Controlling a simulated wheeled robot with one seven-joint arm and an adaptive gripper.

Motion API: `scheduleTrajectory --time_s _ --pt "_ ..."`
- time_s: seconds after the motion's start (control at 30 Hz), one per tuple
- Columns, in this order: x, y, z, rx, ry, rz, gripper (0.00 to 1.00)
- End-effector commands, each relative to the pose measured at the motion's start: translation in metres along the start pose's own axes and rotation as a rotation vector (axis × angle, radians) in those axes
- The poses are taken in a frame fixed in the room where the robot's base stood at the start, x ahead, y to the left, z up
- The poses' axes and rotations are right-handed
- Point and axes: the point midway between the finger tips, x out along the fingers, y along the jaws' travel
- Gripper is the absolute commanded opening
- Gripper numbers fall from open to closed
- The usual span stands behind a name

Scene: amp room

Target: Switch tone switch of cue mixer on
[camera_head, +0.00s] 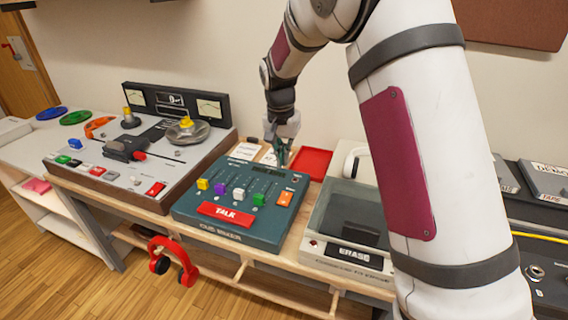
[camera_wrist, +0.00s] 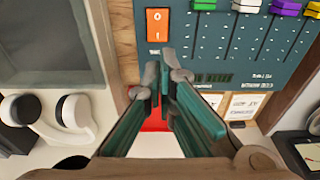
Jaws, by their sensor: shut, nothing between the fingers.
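The cue mixer (camera_head: 236,229) is a teal box with colored sliders and a red TALK button, on the middle of the bench. An orange rocker switch (camera_head: 285,199) sits at its right side and looks like the tone switch. In the wrist view the orange switch (camera_wrist: 157,24) is at the top, marked 0 and 1; which side is pressed I cannot tell. My gripper (camera_head: 281,158) is over the mixer's back edge, behind the switch and apart from it. In the wrist view my gripper (camera_wrist: 163,78) is shut and empty, its tips just below the switch.
A tape machine (camera_head: 140,150) stands left of the mixer. A bulk eraser box (camera_head: 345,225) is close on its right. A red tray (camera_head: 311,163) and paper cards (camera_head: 244,151) lie behind it. Red headphones (camera_head: 160,262) hang at the bench front. White headphones (camera_wrist: 72,112) are nearby.

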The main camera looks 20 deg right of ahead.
Motion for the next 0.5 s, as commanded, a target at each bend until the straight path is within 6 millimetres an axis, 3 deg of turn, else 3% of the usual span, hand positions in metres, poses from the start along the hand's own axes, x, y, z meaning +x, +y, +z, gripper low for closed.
scheduleTrajectory --time_s 0.5 --pt "0.098 0.001 0.001 0.0 -0.003 0.002 0.0"
